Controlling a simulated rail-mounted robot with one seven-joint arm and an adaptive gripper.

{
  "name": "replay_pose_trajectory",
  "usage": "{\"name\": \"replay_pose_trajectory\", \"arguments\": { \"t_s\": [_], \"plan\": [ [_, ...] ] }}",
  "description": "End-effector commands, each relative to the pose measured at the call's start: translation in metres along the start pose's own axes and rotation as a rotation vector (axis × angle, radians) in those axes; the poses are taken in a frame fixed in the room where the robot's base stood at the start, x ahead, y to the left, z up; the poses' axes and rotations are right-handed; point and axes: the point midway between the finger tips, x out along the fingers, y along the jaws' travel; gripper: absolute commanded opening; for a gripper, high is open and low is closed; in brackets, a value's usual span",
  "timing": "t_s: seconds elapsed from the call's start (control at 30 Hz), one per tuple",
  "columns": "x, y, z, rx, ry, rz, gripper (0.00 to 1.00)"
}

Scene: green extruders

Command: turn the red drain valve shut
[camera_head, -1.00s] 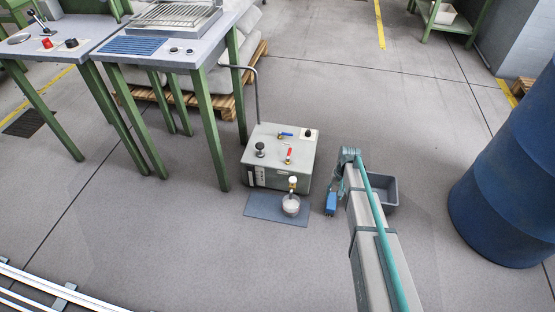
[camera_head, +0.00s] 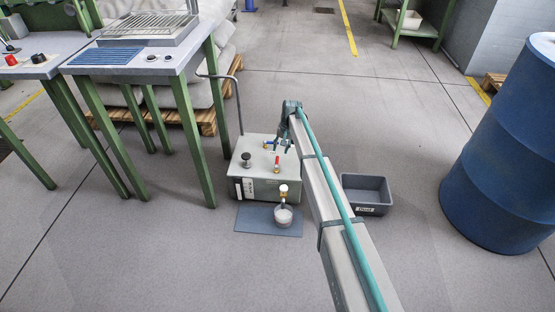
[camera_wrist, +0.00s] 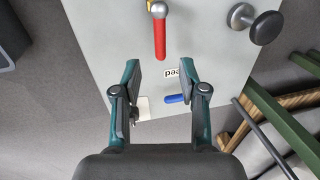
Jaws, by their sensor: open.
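The red valve handle (camera_head: 276,160) is on top of a grey box unit (camera_head: 247,187). In the wrist view the red handle (camera_wrist: 159,38) runs from its round pivot at the top edge down towards my gripper. A blue handle (camera_wrist: 176,99) lies farther down, partly hidden by a finger. My gripper (camera_wrist: 160,76) is open and empty, with its fingers apart over the box top, beyond the red handle's free end. In the head view my gripper (camera_head: 280,143) is over the back of the box, by the blue handle (camera_head: 267,143).
A black knob (camera_wrist: 266,27) stands beside the red handle. A brass outlet with a white top (camera_head: 283,191) is above a jar (camera_head: 284,215) on a blue mat (camera_head: 253,220). A grey bin (camera_head: 367,187) and blue barrel (camera_head: 505,150) are right; a tall bent handle (camera_head: 238,105) rises behind.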

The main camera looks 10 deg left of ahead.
Motion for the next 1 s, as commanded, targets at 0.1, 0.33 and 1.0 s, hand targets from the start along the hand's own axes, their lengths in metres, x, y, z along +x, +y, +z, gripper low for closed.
{"name": "replay_pose_trajectory", "arguments": {
  "t_s": [0.1, 0.33, 1.0],
  "plan": [
    [0.025, 0.0, -0.001, 0.0, 0.0, 0.0, 0.42],
    [0.058, 0.001, -0.001, 0.0, 0.001, 0.0, 0.42],
    [0.067, 0.0, 0.0, 0.0, 0.001, 0.0, 0.0]
  ]
}}
